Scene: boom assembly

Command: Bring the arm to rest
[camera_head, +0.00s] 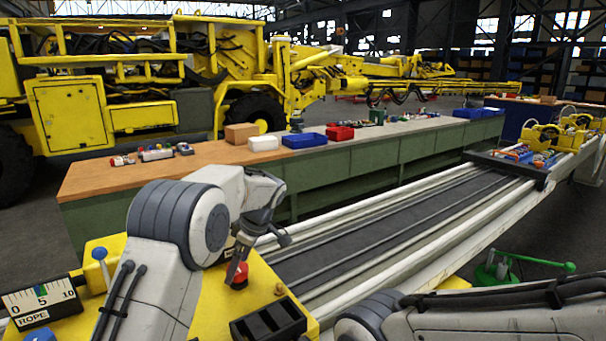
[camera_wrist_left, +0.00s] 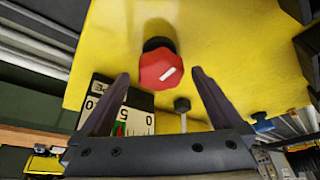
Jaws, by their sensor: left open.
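A red knob (camera_head: 241,281) with a white mark sits on the yellow control panel (camera_head: 262,290). My left gripper (camera_head: 258,262) is over the panel close to this knob. In the left wrist view the red knob (camera_wrist_left: 158,72) lies just beyond and between the spread, empty fingers of my left gripper (camera_wrist_left: 160,88). A gauge marked ROPE (camera_head: 40,302), with 0, 5 and 10, stands at the panel's left, its pointer near 5. My right arm crosses the lower right of the head view; its gripper is out of frame.
A blue-knobbed lever (camera_head: 99,255) and a black tray (camera_head: 268,326) are on the panel. Long rails (camera_head: 400,225) run away to a yellow carriage (camera_head: 560,135). A green crank (camera_head: 510,262) stands at right. A long workbench (camera_head: 330,158) is behind.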

